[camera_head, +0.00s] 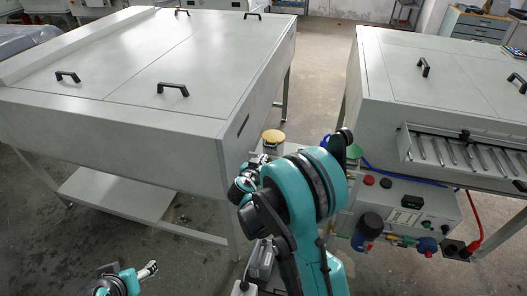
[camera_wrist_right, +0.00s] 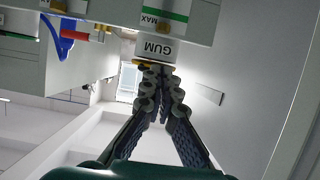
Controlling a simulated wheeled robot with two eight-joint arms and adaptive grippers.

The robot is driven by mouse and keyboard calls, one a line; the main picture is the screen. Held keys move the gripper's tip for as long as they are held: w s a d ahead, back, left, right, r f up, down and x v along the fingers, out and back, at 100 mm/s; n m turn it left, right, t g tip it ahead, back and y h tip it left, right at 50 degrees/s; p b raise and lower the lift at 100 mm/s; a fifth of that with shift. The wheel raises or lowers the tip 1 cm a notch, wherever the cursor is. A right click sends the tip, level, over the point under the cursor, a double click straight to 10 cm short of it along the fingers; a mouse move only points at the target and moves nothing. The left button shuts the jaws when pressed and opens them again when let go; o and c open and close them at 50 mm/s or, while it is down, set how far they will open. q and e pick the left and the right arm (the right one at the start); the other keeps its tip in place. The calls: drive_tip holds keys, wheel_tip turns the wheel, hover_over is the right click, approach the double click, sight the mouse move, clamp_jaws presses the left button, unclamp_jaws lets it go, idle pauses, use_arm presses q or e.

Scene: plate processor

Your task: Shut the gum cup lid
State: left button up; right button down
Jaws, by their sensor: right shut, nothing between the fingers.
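The gum cup (camera_head: 272,147) is a pale cup with a round yellow top (camera_head: 273,136), in the gap between the two machines in the head view. I cannot tell whether that top is a closed lid. In the right wrist view a white label reading GUM (camera_wrist_right: 157,49) appears upside down, just beyond my fingers. My right gripper (camera_wrist_right: 160,72) is shut and empty, its fingertips close below the label; contact is unclear. In the head view my right gripper (camera_head: 256,162) is just in front of the cup, partly hidden by my arm. My left gripper (camera_head: 151,268) is low at bottom left, far from the cup.
A large grey machine (camera_head: 160,60) with black handles fills the left. Another grey machine (camera_head: 440,70) stands on the right, with a control box (camera_head: 405,205) below it. A green round top (camera_head: 354,151) is right of my arm. Open floor lies at bottom left.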

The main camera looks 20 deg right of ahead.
drive_tip(key=s+a+f, duration=0.3)
drive_tip(key=s, duration=0.1)
drive_tip(key=s+a+r+n+g+y+p, duration=0.15)
drive_tip(key=s+r+y, duration=0.25)
drive_tip(key=s+r, duration=0.45)
drive_tip(key=s+a+r+n+g+y+p, duration=0.1)
drive_tip(key=s+a+r+n+g+y, duration=0.15)
drive_tip(key=s+r, duration=0.6)
drive_tip(key=w+d+r+m+g+y+p, duration=0.1)
drive_tip(key=w+d+r+m+g+p, duration=0.2)
drive_tip(key=w+r+m+p, duration=0.55)
drive_tip(key=m+g+p, duration=0.3)
drive_tip(key=m+p, duration=0.3)
drive_tip(key=m, duration=0.8)
hover_over(269, 147)
wheel_tip(269, 147, down, 7)
drive_tip(key=shift+n, duration=0.25)
wheel_tip(269, 147, down, 13)
drive_tip(key=shift+r+b, duration=0.1)
drive_tip(key=shift+b, duration=1.05)
use_arm(q)
wheel_tip(269, 147, up, 15)
drive_tip(key=shift+w+d+f, duration=0.15)
drive_tip(key=shift+d, duration=0.1)
